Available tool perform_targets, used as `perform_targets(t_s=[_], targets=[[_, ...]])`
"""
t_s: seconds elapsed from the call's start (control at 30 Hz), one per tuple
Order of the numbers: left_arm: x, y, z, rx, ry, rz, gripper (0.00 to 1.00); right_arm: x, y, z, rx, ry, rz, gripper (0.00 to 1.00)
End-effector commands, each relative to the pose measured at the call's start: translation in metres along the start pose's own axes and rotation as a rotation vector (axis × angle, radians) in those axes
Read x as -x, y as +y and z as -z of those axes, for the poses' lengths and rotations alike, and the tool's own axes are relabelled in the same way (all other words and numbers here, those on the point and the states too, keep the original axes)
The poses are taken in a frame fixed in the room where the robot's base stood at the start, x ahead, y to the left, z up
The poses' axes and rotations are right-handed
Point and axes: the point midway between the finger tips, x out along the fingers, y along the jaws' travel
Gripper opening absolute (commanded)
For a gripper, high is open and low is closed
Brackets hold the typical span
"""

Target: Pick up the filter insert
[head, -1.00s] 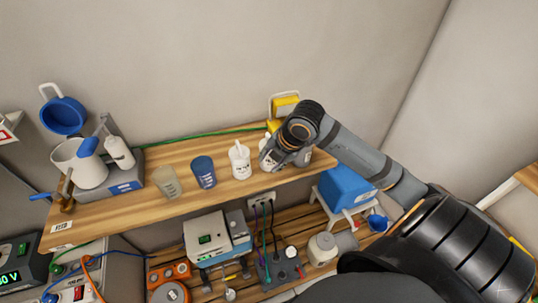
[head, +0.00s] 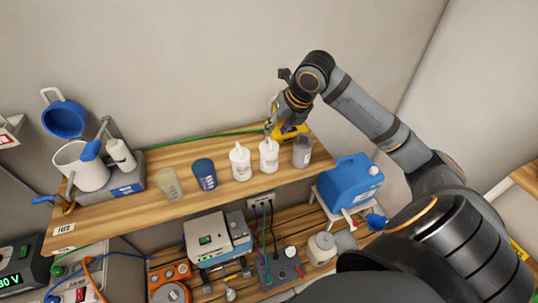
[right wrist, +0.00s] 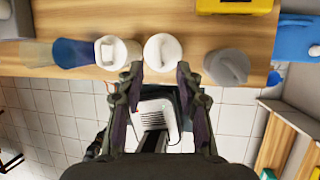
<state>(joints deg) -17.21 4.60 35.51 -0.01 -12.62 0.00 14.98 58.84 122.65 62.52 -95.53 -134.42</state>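I cannot tell which thing is the filter insert; nothing in view is clearly one. My right gripper (head: 273,121) is above the right part of the wooden shelf, by the top of a white bottle (head: 269,156). In the right wrist view, my right gripper (right wrist: 159,70) has its fingers apart, with nothing held between them. There, the white bottle's round top (right wrist: 163,51) shows just beyond the gap between the fingertips. A grey bottle (head: 302,152) stands to the right, and another white bottle (head: 240,162) to the left. My left gripper is not in view.
The wooden shelf (head: 120,213) also bears a blue cup (head: 204,174), a translucent beaker (head: 168,185) and a white jug (head: 75,163). A yellow item (head: 294,132) lies behind the bottles. A blue canister (head: 350,183) stands lower right. The lower bench is crowded with devices.

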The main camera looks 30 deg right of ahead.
Motion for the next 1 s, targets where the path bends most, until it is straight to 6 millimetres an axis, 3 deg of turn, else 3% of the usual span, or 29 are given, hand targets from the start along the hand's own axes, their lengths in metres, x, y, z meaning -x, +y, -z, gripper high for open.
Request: perform_targets(t_s=[0.23,0.53,0.8,1.0], targets=[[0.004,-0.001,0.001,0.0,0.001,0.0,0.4,-0.009,0.002,0.0,-0.001,0.002,-0.005,0.35],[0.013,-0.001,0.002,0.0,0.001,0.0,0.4,-0.05,0.003,0.001,-0.002,0.002,-0.003,0.35],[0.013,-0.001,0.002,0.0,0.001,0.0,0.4,-0.054,0.002,0.001,0.0,0.0,0.001,0.35],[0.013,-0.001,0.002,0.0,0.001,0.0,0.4,-0.054,0.002,0.001,0.0,0.0,0.001,0.08]])
